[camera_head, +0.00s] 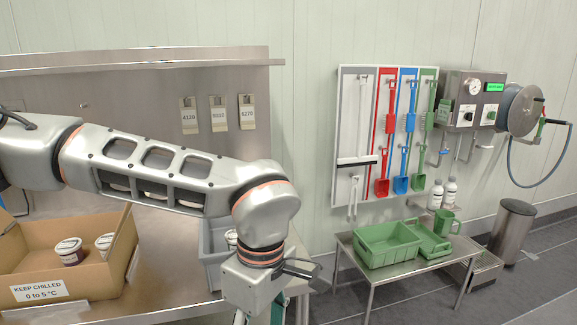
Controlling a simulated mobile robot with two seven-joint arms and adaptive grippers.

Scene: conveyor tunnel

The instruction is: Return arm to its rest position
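My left arm (160,165) comes in from the left and reaches across the steel bench to the right. It bends down at the wrist, over the bench's right side. Only the upper part of my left gripper (262,308) shows, at the bottom edge. Its fingertips are cut off by the frame, so I cannot tell whether it is open or shut or holds anything. A grey tray (212,262) is partly hidden behind the wrist, with a white tub (231,238) in it. My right arm and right gripper are not in view.
A cardboard box (100,285) labelled "keep chilled" holds white tubs (70,250) at left. Numbered tags (218,113) hang on the steel back panel. At right stand a low table (400,268) with green trays (388,245), a tool board (345,120), a hose reel (520,110) and a bin (512,230).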

